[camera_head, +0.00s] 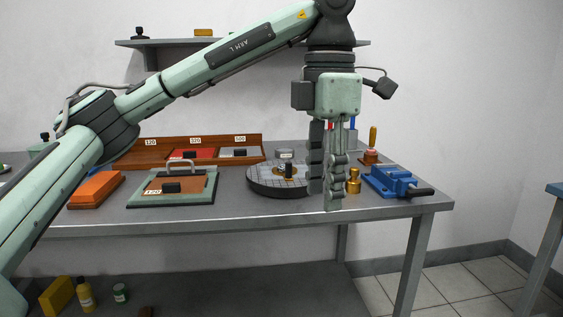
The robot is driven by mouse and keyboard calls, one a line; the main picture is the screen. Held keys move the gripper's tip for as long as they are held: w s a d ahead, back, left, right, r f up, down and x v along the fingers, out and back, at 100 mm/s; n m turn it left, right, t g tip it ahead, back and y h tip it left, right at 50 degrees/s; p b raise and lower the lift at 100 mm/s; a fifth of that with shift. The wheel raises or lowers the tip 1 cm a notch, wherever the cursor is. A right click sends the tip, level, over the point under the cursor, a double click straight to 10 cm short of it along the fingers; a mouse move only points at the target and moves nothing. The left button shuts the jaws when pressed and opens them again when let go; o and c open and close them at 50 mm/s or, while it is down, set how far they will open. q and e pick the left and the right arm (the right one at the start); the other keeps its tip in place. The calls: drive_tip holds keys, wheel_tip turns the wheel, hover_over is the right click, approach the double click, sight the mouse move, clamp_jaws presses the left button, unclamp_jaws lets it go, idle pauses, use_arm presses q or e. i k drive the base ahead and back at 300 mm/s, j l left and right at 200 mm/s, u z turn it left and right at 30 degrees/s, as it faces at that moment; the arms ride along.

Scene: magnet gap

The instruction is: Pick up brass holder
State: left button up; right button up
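A small stepped brass piece (354,182), which looks like the brass holder, stands upright on the grey workbench (230,220) near its front right. My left gripper (325,200) points down just left of it in the picture, in front of the right edge of a round gridded plate (264,190). Its fingers overlap in this view, so I cannot tell how far apart they are. No object shows between them. My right gripper is not in view.
A blue vise (394,181) stands close right of the brass piece. A wooden-handled tool (372,140) is behind it. A framed board (200,189), an orange block (96,187) and a wooden rack (150,151) are to the left. A wall shelf (165,42) is above.

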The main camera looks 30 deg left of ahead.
sight(290, 170)
drive_tip(key=i+j, duration=0.85)
